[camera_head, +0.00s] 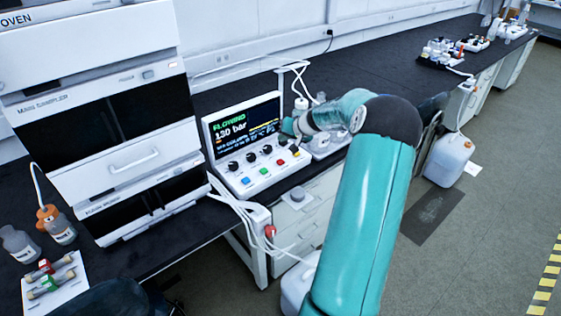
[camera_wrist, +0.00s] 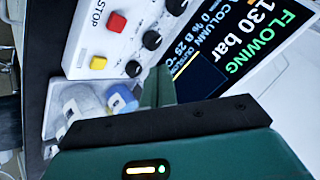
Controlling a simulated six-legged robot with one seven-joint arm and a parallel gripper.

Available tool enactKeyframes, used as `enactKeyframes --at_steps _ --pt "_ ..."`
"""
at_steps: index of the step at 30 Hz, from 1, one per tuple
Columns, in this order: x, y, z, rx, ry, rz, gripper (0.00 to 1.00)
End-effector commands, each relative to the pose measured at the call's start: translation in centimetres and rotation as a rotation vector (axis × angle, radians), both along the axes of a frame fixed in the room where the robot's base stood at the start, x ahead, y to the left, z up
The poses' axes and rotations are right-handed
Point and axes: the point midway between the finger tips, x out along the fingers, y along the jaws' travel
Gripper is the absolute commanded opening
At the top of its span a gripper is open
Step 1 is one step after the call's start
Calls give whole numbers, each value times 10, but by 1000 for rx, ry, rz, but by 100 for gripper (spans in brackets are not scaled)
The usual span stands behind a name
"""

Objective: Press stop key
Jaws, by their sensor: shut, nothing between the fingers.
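The control panel (camera_head: 233,172) stands on the dark bench, and its screen (camera_head: 243,125) reads FLOWING, 130 bar. The red key (camera_head: 280,162) sits in the front row of keys. In the wrist view the red key (camera_wrist: 116,22) lies beside the printed word STOP (camera_wrist: 95,14), with the yellow key (camera_wrist: 98,63) near it. My gripper (camera_head: 288,126) is shut and empty, above the right end of the panel and apart from the red key. In the wrist view its fingers (camera_wrist: 158,87) show near the panel's edge.
Black knobs (camera_head: 252,157) line the panel behind the keys. A blue-capped bottle (camera_wrist: 122,98) stands in a tray close to my gripper. White oven units (camera_head: 110,110) rise at the left. White tubes (camera_head: 235,205) hang over the bench's front edge.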

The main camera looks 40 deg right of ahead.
Motion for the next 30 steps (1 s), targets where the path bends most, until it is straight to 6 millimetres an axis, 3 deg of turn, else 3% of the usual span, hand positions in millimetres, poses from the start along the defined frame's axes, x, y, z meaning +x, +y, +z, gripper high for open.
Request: enactKeyframes --at_steps 15,21,30 --pt "5 2 -67 3 1 4 0" --pt "5 2 -78 2 0 4 0" --pt "5 2 -79 1 -1 4 0"
